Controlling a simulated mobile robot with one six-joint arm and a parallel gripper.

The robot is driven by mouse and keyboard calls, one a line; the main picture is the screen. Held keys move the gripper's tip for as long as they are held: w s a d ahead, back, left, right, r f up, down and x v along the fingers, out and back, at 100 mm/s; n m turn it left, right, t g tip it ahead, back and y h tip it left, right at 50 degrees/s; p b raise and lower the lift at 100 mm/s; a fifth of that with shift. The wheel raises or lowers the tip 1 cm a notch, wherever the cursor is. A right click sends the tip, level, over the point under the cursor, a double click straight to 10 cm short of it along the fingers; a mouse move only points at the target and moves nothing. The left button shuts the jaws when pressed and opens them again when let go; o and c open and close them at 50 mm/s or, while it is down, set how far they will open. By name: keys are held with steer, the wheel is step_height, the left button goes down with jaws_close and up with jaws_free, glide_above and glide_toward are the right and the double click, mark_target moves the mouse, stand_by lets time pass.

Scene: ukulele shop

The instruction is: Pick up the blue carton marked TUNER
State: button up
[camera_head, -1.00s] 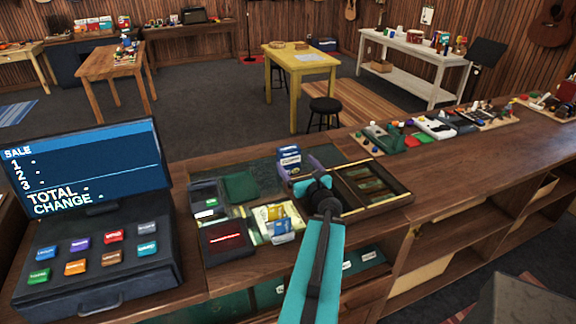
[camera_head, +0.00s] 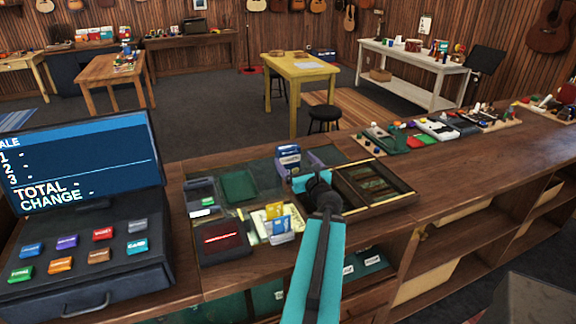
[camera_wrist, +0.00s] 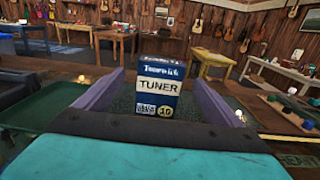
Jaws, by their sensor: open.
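The blue carton marked TUNER (camera_wrist: 159,86) stands upright in the middle of the wrist view, with a cream label facing me.
A green tray (camera_head: 239,185) lies left of the carton and a wooden compartment tray (camera_head: 400,193) right. A card holder (camera_head: 280,238) and a red-display box (camera_head: 222,238) stand nearer. The cash register (camera_head: 90,250) is at far left. Bare counter (camera_head: 440,185) lies to the right.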

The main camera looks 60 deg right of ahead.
mark_target(290, 153)
steer(key=b, duration=0.4)
steer(key=shift+w+d, duration=0.15)
steer(key=shift+w, duration=0.1)
steer(key=shift+w+d+r, duration=0.15)
steer(key=shift+w+d, duration=0.05)
steer(key=shift+w, duration=0.05)
steer(key=shift+p+x, duration=0.55)
steer(key=shift+x, duration=2)
steer(key=shift+d, duration=0.1)
steer(key=shift+p+x, duration=0.65)
steer(key=shift+x, duration=0.6)
steer(key=x, duration=0.2)
steer(key=shift+w+d+r+p, duration=0.1)
steer(key=shift+w+d+p, duration=0.1)
steer(key=shift+p, duration=0.2)
